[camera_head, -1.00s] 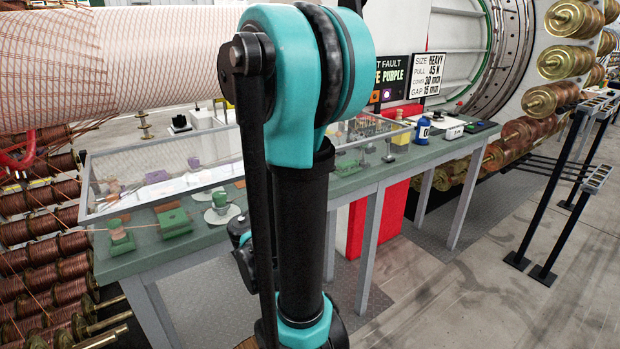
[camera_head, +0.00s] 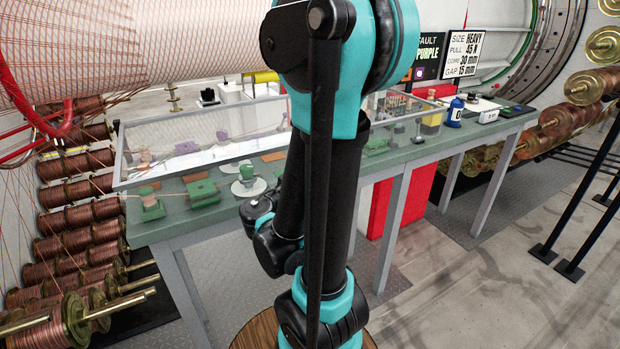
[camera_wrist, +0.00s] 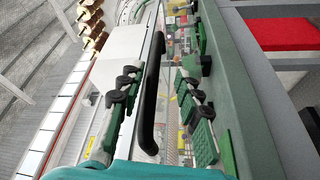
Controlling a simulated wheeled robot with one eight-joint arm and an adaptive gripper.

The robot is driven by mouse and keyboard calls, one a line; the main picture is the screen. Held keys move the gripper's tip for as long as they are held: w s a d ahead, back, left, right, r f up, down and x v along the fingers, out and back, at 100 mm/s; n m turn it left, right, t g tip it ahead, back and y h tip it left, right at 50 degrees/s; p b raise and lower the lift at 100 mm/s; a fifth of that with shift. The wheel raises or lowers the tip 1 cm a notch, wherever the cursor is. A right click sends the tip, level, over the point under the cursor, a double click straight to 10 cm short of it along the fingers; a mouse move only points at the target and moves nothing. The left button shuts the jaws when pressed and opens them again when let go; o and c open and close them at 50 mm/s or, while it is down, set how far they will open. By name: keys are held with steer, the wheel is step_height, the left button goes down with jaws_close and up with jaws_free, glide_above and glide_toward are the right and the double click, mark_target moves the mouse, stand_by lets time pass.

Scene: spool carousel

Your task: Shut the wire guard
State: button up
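The wire guard (camera_head: 117,160) is a clear pane in a thin metal frame over the green bench. Its lower edge is up off the bench front, above the green fixtures there. In the wrist view a long black handle (camera_wrist: 150,95) runs along the pale guard frame. My gripper (camera_wrist: 155,73) appears open, with dark fingers spread on either side of the handle and apart from it. In the head view my arm hides the middle of the guard and my gripper cannot be made out.
The bench (camera_head: 185,223) carries green fixtures (camera_head: 203,192) and a blue bottle (camera_head: 455,112). Copper spools (camera_head: 75,215) crowd the left. A red panel (camera_head: 385,205) is under the bench. Black posts (camera_head: 590,215) stand at right. The floor before the bench is clear.

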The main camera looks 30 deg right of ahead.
steer(key=v, duration=0.8)
steer(key=shift+f, duration=0.1)
stand_by(0.6)
